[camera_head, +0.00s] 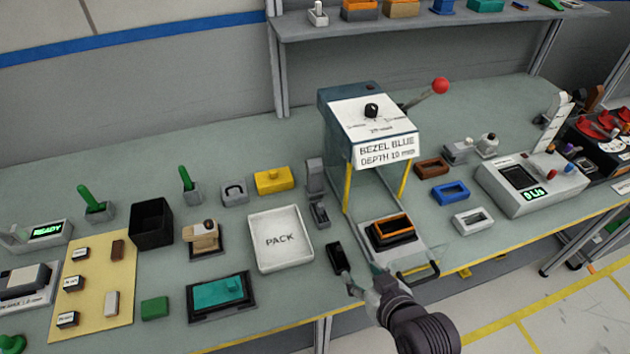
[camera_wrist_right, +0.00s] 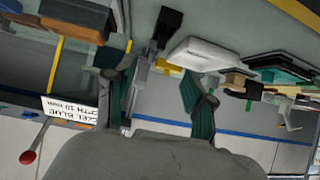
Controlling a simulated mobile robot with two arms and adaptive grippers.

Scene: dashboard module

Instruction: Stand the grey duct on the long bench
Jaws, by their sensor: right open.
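No part is clearly marked as the grey duct. A grey upright piece with a low foot (camera_head: 316,178) stands on the long bench (camera_head: 225,335), between the white PACK tray (camera_head: 281,240) and the press. I cannot tell whether it is the duct. My right gripper (camera_head: 357,286) is at the bench's front edge, beside a small black box (camera_head: 338,258) and below the press base. In the right wrist view the two fingers of the gripper (camera_wrist_right: 160,78) are apart, with nothing visibly held between them. The left gripper is out of view.
The press (camera_head: 368,125) with its red-knobbed lever stands behind my right gripper, an orange-rimmed block (camera_head: 392,231) on its base. Bezel frames (camera_head: 451,192) and a readout box (camera_head: 530,185) lie to the right. A teal block on a black tray (camera_head: 220,294) is left.

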